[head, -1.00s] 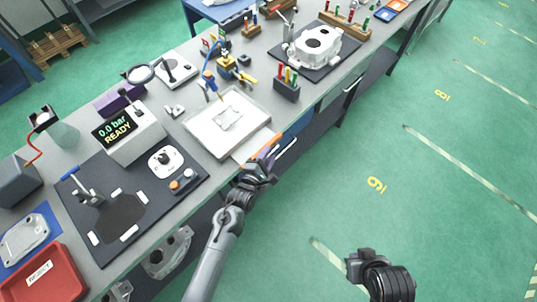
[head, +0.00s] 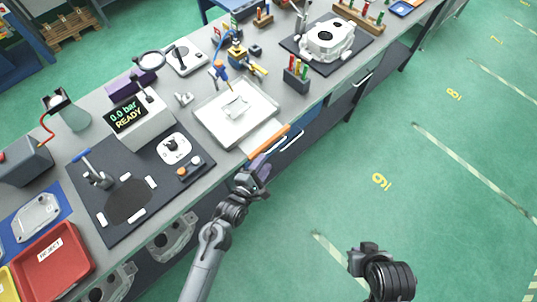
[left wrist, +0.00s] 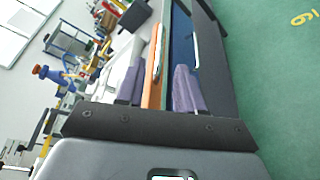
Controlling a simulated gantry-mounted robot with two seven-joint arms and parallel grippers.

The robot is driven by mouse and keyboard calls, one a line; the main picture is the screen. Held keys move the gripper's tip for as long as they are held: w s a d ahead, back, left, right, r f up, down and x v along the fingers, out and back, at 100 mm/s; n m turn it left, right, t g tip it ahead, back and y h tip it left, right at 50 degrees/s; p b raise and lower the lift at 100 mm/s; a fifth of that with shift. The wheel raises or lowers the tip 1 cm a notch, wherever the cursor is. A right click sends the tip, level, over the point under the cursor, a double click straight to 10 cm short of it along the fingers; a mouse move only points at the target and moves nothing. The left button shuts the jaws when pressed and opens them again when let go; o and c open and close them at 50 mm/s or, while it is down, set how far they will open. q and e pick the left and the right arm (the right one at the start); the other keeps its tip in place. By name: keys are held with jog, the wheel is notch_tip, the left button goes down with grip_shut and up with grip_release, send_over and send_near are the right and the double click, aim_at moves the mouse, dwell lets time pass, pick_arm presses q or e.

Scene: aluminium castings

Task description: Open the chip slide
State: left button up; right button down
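The chip slide appears to be the pale flat plate (head: 258,134) with an orange front bar (head: 269,141), at the bench's front edge below a white tray (head: 237,112). My left gripper (head: 262,168) is just in front of the bench edge, below the bar's near end, with purple finger pads. In the left wrist view the left gripper (left wrist: 160,88) is open, and the orange bar (left wrist: 153,92) shows between its fingers. I cannot tell whether they touch it. My right gripper (head: 364,256) hangs over the floor, away from the bench; its opening is unclear.
A blue drawer front with a metal handle (head: 287,142) is under the bench edge beside the bar. A black mat with a fixture, a display box (head: 125,114) and a red reject tray (head: 52,262) lie to the left. The green floor at right is clear.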

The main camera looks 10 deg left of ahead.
pick_arm(q)
jog(key=shift+v, duration=1.05)
